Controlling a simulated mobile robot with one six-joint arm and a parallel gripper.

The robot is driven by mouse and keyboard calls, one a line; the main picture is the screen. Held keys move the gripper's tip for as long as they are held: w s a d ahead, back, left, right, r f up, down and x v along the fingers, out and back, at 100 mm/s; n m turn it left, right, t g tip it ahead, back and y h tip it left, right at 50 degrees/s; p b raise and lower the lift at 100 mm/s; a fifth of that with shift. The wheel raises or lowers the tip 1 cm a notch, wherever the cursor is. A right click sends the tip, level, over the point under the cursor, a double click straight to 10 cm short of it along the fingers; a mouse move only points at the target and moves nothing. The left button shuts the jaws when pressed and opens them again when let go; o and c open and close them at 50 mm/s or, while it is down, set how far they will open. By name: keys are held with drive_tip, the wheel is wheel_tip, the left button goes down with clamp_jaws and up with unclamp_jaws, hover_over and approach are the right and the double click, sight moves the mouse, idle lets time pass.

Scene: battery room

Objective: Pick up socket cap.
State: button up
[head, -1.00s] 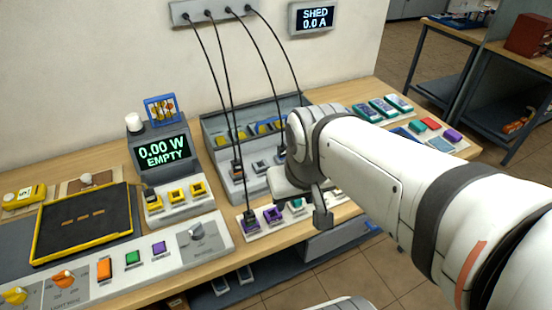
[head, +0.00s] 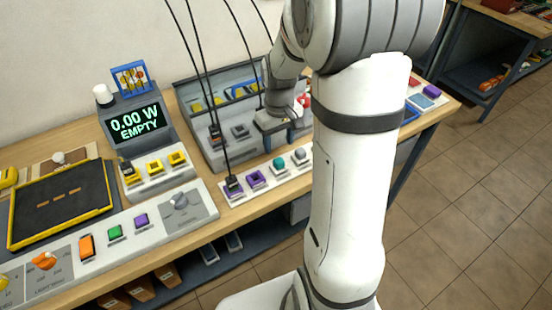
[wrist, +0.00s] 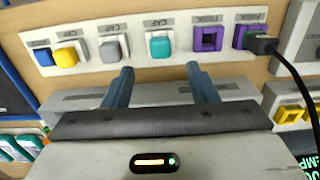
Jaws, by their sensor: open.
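A white socket strip (head: 265,182) lies along the bench front. It carries a teal cap (head: 279,163) and a grey cap (head: 300,155) in places labelled CAP. In the wrist view the teal cap (wrist: 160,45) is just beyond and between my open, empty gripper's (wrist: 160,68) fingertips; the grey cap (wrist: 114,47) is beyond the left finger. Neither cap is touched, as far as I can see. In the head view my gripper (head: 282,130) is above and behind the strip, its fingers partly unclear. I cannot tell which cap is meant.
Beside the teal cap are an empty purple socket (wrist: 208,38) and a purple socket with a black plug (wrist: 262,44). Yellow (wrist: 66,56) and blue caps sit at the strip's other end. Several hanging black cables run down near my gripper. A grey sloped box (head: 215,115) stands behind.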

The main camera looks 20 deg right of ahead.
sight(278, 160)
wheel_tip(278, 160, down, 7)
drive_tip(key=shift+w+r+p, duration=0.1)
drive_tip(key=shift+p, duration=0.45)
drive_tip(key=shift+c, duration=0.4)
drive_tip(key=shift+a, duration=0.1)
drive_tip(key=c, duration=1)
drive_tip(key=shift+o, duration=0.2)
